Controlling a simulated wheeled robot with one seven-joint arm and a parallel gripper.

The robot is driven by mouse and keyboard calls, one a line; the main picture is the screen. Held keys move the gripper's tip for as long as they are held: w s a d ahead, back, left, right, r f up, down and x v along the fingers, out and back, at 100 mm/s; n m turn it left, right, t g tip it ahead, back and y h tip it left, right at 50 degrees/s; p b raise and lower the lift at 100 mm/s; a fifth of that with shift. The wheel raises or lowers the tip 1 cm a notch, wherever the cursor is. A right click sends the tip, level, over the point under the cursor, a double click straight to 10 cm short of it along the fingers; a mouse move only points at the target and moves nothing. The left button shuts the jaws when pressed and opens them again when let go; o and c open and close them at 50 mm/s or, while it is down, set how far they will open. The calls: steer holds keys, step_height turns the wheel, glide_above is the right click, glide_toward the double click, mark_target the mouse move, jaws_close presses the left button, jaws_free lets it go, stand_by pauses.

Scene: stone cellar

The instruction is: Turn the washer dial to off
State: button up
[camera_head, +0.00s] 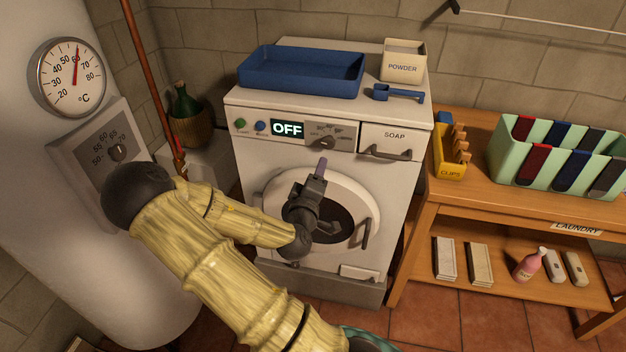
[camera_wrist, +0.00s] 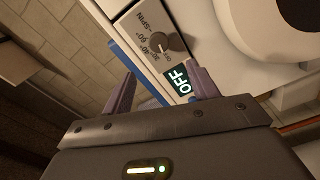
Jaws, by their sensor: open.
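The white washer (camera_head: 258,160) stands against the stone wall, with its dial (camera_head: 326,142) on a grey panel in the middle of the control strip. The lit display (camera_head: 287,129) left of the dial reads OFF. In the wrist view the dial (camera_wrist: 160,42) is a dark round knob beside printed settings, including SPIN; its exact mark is too small to be sure of. My gripper (camera_head: 320,168) is in front of the washer, just below the dial. In the wrist view my gripper (camera_wrist: 163,86) is open and empty, its fingers apart from the dial.
A blue tray (camera_head: 300,91), a powder box (camera_head: 403,68) and a blue scoop (camera_head: 398,94) are on the washer top. The soap drawer (camera_head: 395,140) is right of the dial. A wooden bench (camera_head: 470,200) stands at right, a white boiler (camera_head: 40,210) at left.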

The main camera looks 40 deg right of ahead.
steer(key=p+v, duration=0.4)
steer(key=p, duration=0.5)
steer(key=shift+s+p, duration=0.2)
steer(key=shift+p, duration=0.1)
stand_by(0.5)
steer(key=a+f+m+g+y, duration=0.4)
steer(key=a+m+g+y, duration=0.3)
steer(key=a+y, duration=0.3)
steer(key=s+a+r+n+g+y, duration=0.1)
steer(key=s+a+r, duration=0.3)
steer(key=r, duration=0.3)
steer(key=s+a+r+n+g+y, duration=0.1)
steer(key=s+a+r+n+y, duration=0.1)
steer(key=s+a+r, duration=0.2)
step_height(320, 180, up, 3)
steer(key=a, duration=0.2)
steer(key=shift+s+a+y, duration=0.3)
steer(key=shift+s+a, duration=0.1)
